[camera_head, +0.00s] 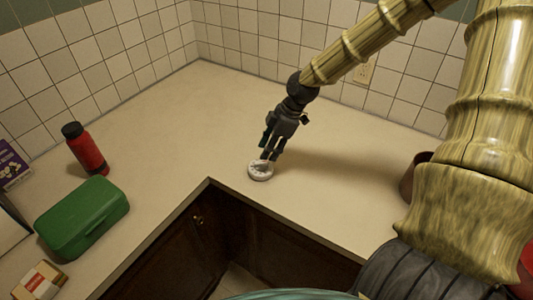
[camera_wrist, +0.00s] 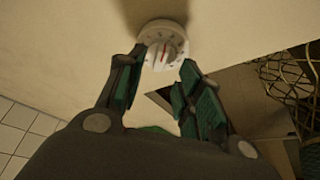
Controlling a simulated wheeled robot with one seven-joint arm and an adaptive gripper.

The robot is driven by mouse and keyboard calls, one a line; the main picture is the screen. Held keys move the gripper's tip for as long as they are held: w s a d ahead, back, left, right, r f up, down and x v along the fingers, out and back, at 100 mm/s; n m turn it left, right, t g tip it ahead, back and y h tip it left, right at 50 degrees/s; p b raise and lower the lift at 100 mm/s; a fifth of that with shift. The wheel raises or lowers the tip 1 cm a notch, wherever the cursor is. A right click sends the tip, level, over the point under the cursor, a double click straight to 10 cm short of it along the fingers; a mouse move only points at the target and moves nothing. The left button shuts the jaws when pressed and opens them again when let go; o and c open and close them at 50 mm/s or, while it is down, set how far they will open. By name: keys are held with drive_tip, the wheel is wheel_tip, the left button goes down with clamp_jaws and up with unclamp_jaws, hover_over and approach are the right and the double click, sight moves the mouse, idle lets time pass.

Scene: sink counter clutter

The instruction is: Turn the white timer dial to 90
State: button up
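The white timer dial (camera_head: 260,171) lies on the beige counter close to its inner corner. In the wrist view the dial (camera_wrist: 163,41) shows a round face with a red line and small dark marks. My gripper (camera_head: 269,153) points down over the dial in the head view. In the wrist view my gripper (camera_wrist: 156,82) has its two green-padded fingers apart, with a clear gap between them. The fingertips are at the near edge of the dial; I cannot tell whether they touch it. The number the dial points to is too small to read.
A red bottle (camera_head: 87,150) with a black cap and a green box (camera_head: 83,217) stand on the left counter. A small carton (camera_head: 41,281) lies in front of them. A brown pot (camera_head: 413,176) is at the right. The counter around the dial is clear.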

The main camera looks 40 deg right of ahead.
drive_tip(key=v, duration=0.7)
idle(0.6)
